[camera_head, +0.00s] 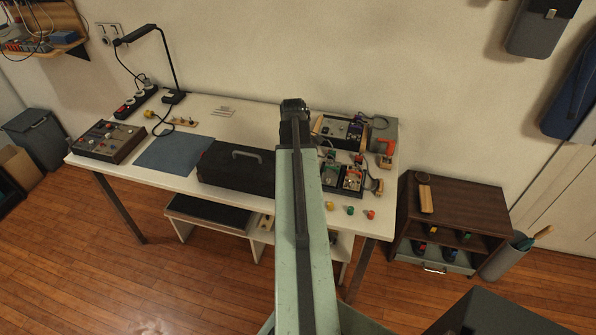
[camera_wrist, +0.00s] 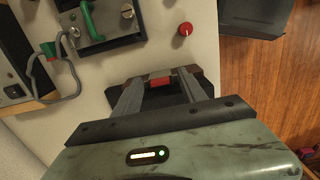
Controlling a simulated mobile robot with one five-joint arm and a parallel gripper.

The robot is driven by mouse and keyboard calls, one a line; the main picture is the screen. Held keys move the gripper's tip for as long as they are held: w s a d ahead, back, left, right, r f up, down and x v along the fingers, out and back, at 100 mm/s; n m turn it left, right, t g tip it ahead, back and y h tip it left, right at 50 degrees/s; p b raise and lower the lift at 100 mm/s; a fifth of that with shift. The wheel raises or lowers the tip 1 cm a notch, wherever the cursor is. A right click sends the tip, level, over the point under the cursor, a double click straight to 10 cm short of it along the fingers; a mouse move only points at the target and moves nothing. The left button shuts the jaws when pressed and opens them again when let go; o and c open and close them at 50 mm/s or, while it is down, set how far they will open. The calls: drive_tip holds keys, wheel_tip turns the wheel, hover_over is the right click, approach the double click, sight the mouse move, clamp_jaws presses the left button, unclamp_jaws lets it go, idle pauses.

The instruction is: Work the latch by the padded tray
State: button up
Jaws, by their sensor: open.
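My gripper (camera_wrist: 160,85) is open in the wrist view, its two grey fingers spread over a dark flat piece (camera_wrist: 159,99) on the white tabletop. A small red block (camera_wrist: 159,82) lies between the fingertips, by a brown strip; I cannot tell whether it is part of a latch or touches a finger. In the head view my arm's dark end (camera_head: 293,108) is over the back of the table, and its fingertips are hidden. A panel with a green handle (camera_wrist: 88,22) stands just beyond the gripper. I cannot tell which item is the padded tray.
A black case with a grey handle (camera_head: 236,170) and a blue mat (camera_head: 172,154) lie left of my arm on the table (camera_head: 225,113). Several devices crowd its right end. A red knob (camera_wrist: 186,29) stands near the gripper. A brown cabinet (camera_head: 470,195) stands right.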

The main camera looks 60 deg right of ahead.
drive_tip(key=r+p, duration=0.7)
drive_tip(key=r, duration=0.1)
drive_tip(key=shift+w+a+p, duration=0.1)
drive_tip(key=shift+w+p, duration=0.15)
drive_tip(key=shift+p, duration=0.05)
drive_tip(key=shift+f, duration=0.1)
drive_tip(key=w+a+n, duration=0.1)
drive_tip(key=w+a, duration=0.4)
drive_tip(key=w+a+n, duration=0.2)
drive_tip(key=w+a, duration=0.3)
drive_tip(key=w, duration=0.1)
drive_tip(key=shift+w+a+f, duration=0.1)
drive_tip(key=shift+a, duration=0.3)
drive_tip(key=w+a+n, duration=0.1)
drive_tip(key=w+a, duration=0.2)
drive_tip(key=a, duration=0.4)
drive_tip(key=w+a+n, duration=0.1)
drive_tip(key=w+a, duration=0.3)
drive_tip(key=a, duration=0.3)
drive_tip(key=a+m, duration=0.8)
drive_tip(key=a, duration=1.6)
drive_tip(key=shift+a+m+t, duration=0.3)
drive_tip(key=shift+a+t, duration=0.05)
drive_tip(key=shift+t, duration=0.05)
